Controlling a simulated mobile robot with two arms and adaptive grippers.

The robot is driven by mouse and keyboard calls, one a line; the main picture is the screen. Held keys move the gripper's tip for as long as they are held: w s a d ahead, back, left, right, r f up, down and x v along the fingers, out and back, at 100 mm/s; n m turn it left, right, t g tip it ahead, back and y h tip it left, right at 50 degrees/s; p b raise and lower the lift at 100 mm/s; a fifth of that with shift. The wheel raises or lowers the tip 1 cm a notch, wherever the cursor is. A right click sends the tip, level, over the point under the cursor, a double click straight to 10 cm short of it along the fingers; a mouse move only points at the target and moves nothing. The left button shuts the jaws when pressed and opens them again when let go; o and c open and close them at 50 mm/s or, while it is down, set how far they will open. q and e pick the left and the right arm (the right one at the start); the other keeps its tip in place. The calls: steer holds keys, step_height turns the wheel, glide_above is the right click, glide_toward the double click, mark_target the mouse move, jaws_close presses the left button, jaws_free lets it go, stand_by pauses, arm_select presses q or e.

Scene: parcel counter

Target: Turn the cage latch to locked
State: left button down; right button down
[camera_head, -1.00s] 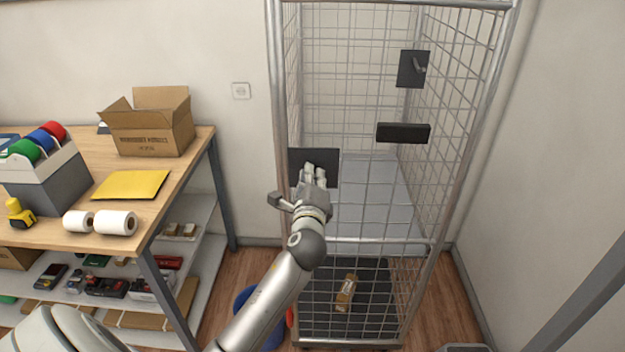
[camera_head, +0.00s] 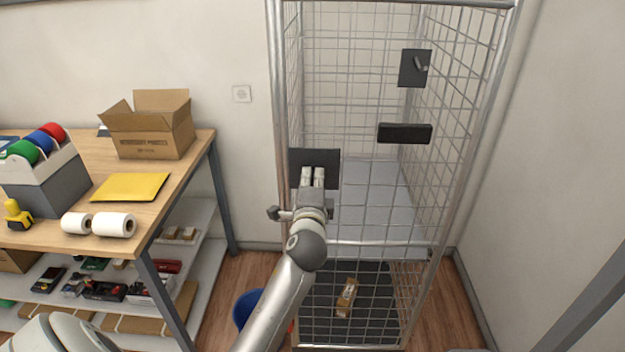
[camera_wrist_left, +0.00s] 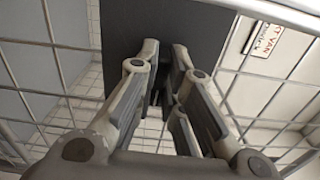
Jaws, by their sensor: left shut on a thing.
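The wire roll cage (camera_head: 441,235) stands in the middle of the head view. A dark square plate (camera_head: 328,160) is fixed on its front mesh at the left. It also fills the top middle of the left wrist view (camera_wrist_left: 200,30). My left gripper (camera_head: 312,178) is at this plate, its fingers pointing at it. In the left wrist view the gripper (camera_wrist_left: 165,85) is shut on a narrow dark part in front of the plate, which I take for the latch handle; the fingers mostly hide it. My right gripper is not in view.
Another dark plate with a small grey lever (camera_head: 420,64) and a black block (camera_head: 404,133) are higher up on the cage. A parcel (camera_head: 346,297) lies in the cage bottom. A workbench (camera_head: 205,140) with an open carton (camera_head: 150,135) stands at left. A blue bin (camera_head: 246,308) is below my arm.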

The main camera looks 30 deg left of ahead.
arm_select(q)
steer(key=c, duration=1.5)
jaws_free()
steer(key=shift+c, duration=0.2)
steer(key=v, duration=1.2)
